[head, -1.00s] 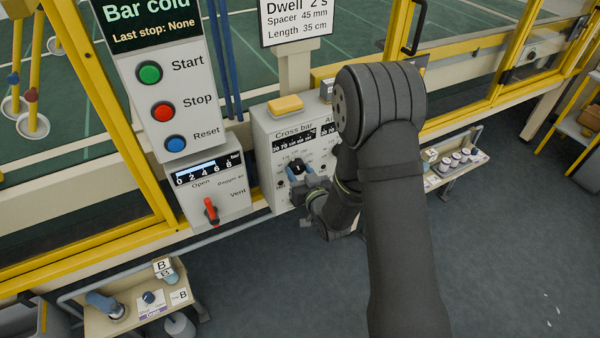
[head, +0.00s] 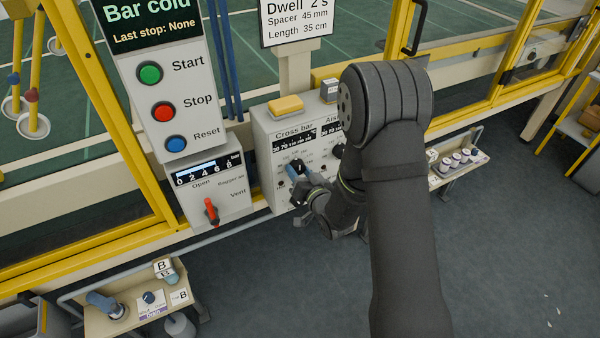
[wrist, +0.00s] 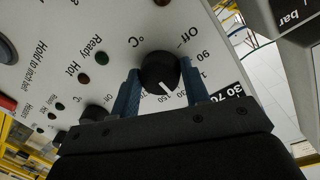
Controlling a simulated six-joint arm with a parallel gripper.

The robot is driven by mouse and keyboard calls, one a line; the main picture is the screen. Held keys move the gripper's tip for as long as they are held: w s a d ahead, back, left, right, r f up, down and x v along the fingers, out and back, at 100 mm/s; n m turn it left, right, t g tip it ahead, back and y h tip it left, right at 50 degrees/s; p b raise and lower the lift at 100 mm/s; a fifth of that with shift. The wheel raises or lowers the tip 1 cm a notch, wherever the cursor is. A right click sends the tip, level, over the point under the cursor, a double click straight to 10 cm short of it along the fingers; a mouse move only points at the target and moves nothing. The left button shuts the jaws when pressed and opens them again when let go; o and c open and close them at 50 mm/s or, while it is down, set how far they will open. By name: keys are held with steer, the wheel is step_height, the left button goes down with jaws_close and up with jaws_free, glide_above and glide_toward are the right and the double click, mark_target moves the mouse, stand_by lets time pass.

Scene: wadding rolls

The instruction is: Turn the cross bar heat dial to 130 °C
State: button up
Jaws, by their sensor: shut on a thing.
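The cross bar heat dial (wrist: 158,72) is a round black knob with a white pointer mark, on the pale control box (head: 262,150). My gripper (wrist: 160,68) has its two blue fingers on opposite sides of the knob, shut on it. In the wrist view the pointer mark faces the lower right, close to the 150 print. In the head view my gripper (head: 298,172) is at the Cross bar side of the box and partly covers the dial.
A second black dial (head: 339,150) sits to the right on the same box. A vent box with a red lever (head: 211,210) stands to the left. Clear floor (head: 270,290) lies below.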

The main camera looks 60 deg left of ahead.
steer(key=o, duration=1)
steer(key=d, duration=0.5)
steer(key=d+r, duration=0.1)
steer(key=d, duration=0.5)
steer(key=d+r, duration=0.1)
steer(key=d, duration=0.5)
steer(key=shift+s+d, duration=0.15)
steer(key=shift+s, duration=0.25)
steer(key=a, duration=0.5)
steer(key=a+f, duration=0.1)
steer(key=a, duration=0.5)
steer(key=a+f, duration=0.1)
steer(key=a, duration=0.5)
steer(key=shift+w+a, duration=0.2)
steer(key=shift+w, duration=0.2)
